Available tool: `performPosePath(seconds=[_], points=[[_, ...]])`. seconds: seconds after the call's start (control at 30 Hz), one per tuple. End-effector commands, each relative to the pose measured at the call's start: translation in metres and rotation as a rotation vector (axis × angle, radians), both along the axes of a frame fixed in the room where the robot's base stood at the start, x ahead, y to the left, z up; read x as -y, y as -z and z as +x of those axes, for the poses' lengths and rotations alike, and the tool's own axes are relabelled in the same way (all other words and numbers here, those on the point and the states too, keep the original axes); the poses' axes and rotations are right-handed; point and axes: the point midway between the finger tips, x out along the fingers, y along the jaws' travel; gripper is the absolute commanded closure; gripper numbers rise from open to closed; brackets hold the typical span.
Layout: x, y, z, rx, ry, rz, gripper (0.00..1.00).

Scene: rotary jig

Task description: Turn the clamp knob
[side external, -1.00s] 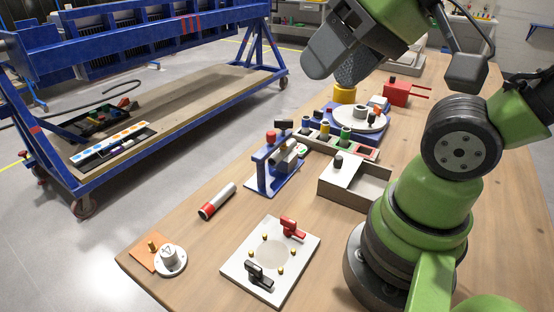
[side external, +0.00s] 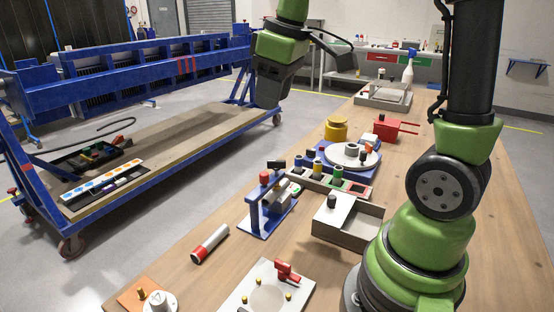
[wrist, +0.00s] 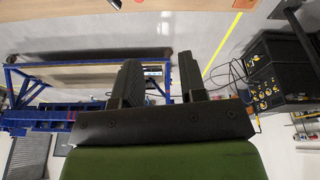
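A blue clamp-like fixture (side external: 264,208) stands on the wooden bench, with a red knob (side external: 265,177) and a black part (side external: 276,164) on top. Which knob is the clamp knob, I cannot tell for sure. Behind it is a blue-based jig with a round white turntable (side external: 367,158) carrying small parts. My gripper (side external: 269,98) is raised, well clear of the bench objects, and in the picture overlaps the blue rack. In the wrist view its two dark fingers (wrist: 160,65) stand apart with nothing between them. The clamp fixture is not recognisable in the wrist view.
A tray of coloured cylinders (side external: 330,180) and an open grey box (side external: 346,222) stand beside the fixture. A blue rack (side external: 170,75) stands left.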

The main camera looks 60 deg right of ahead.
Motion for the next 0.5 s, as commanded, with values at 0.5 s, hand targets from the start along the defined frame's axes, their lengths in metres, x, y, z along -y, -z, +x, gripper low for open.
performPosePath(seconds=[0.5], points=[[0.091, 0.086, 0.048, -0.260, -0.347, -0.052, 0.62]])
